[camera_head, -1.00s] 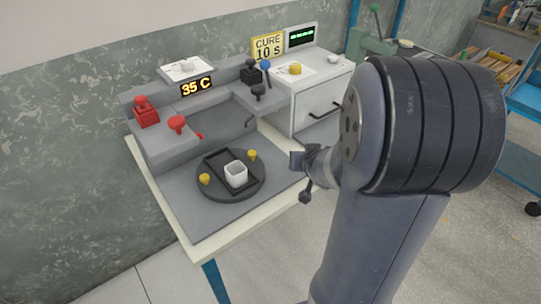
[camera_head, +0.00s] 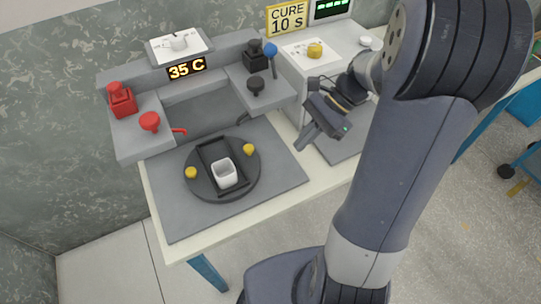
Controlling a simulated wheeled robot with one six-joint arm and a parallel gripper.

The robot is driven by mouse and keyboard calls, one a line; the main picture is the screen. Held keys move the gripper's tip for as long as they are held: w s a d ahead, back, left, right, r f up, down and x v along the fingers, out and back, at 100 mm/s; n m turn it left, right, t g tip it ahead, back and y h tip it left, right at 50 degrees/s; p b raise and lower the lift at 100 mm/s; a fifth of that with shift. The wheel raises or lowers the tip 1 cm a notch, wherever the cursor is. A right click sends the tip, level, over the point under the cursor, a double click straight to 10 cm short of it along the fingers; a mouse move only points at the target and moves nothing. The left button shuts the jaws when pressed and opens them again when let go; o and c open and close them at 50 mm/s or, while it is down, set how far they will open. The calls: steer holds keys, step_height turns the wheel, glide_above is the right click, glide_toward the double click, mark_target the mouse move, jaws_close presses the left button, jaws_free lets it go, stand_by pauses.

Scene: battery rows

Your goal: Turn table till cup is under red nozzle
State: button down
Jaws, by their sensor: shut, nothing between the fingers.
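The white square cup (camera_head: 224,174) stands upright on the dark round turntable (camera_head: 205,187), at the near side of its black slotted strip. Two yellow knobs stick up from the turntable, one at its left (camera_head: 191,173) and one at its upper right (camera_head: 249,150). The red nozzle (camera_head: 180,131) juts from the grey machine under a red knob, over the turntable's upper-left side. The cup is apart from it, toward the front. My gripper (camera_head: 303,143) is shut and empty, above the right part of the table, right of the turntable and not touching it.
A dark nozzle (camera_head: 243,117) juts out under a black knob (camera_head: 256,85). A "35 C" display (camera_head: 186,69) is on the machine. A white cabinet (camera_head: 300,75) with a "CURE 10 S" sign (camera_head: 287,19) stands behind my gripper. The mat (camera_head: 283,172) right of the turntable is clear.

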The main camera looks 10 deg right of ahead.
mark_target(250, 183)
steer(key=shift+y, duration=0.3)
steer(key=x, duration=0.6)
steer(key=b+x, duration=0.1)
steer(key=x, duration=0.2)
steer(key=shift+s+a+r, duration=0.1)
steer(key=shift+a, duration=0.45)
steer(key=shift+s+a, duration=0.15)
steer(key=shift+a, duration=0.45)
steer(key=shift+s+a, duration=0.15)
steer(key=shift+a, duration=0.45)
steer(key=shift+s+a, duration=0.2)
steer(key=shift+a, duration=0.55)
